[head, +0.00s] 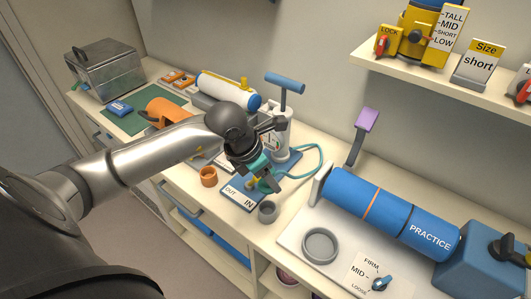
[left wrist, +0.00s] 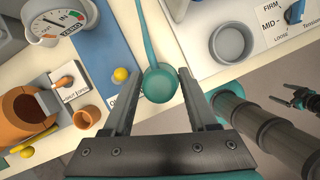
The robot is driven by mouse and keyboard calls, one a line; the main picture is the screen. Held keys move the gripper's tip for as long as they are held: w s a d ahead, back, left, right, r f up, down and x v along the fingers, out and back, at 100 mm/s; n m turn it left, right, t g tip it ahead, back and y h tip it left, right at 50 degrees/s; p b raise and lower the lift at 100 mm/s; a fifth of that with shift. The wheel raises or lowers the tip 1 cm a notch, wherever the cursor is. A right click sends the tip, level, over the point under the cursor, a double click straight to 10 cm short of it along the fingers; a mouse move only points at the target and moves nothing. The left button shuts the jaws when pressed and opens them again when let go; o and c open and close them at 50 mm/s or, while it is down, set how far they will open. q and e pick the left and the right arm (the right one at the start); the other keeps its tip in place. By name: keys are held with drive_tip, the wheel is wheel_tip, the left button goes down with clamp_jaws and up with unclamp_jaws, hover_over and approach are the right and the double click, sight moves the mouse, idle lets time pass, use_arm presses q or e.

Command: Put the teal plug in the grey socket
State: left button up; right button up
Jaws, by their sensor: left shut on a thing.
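My left gripper (head: 268,182) is shut on the teal plug (left wrist: 158,84), which shows between the finger ends in the left wrist view (left wrist: 160,92). The socket's round opening faces up and looks empty. In the left wrist view the socket is not visible. What seems to be my right gripper (left wrist: 302,100) shows small at the right edge, away from the plug.
An orange socket (head: 208,176) stands left of the blue IN/OUT board (head: 238,196). A white pump with a blue handle (head: 285,83) stands behind. A larger grey ring (head: 320,245) and a blue PRACTICE cylinder (head: 390,213) lie to the right. The counter's front edge is close to the socket.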

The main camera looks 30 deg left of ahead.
use_arm(q)
drive_tip(key=shift+s+d+f, duration=0.1)
drive_tip(key=shift+s+f, duration=0.05)
drive_tip(key=shift+f, duration=0.1)
drive_tip(key=shift+f+b, duration=0.75)
drive_tip(key=shift+f, duration=0.1)
drive_tip(key=shift+f+b, duration=0.6)
drive_tip(key=shift+f, duration=0.25)
drive_tip(key=shift+f+b, duration=0.8)
drive_tip(key=shift+f, duration=0.25)
use_arm(e)
drive_tip(key=f, duration=0.2)
drive_tip(key=a+f, duration=0.1)
drive_tip(key=f, duration=0.1)
drive_tip(key=shift+w+f, duration=0.15)
drive_tip(key=shift+f, duration=0.05)
drive_tip(key=shift+d, duration=0.2)
use_arm(q)
drive_tip(key=shift+f+b, duration=1.4)
drive_tip(key=shift+b, duration=0.15)
use_arm(e)
drive_tip(key=shift+f, duration=1.45)
use_arm(q)
drive_tip(key=o, duration=1.4)
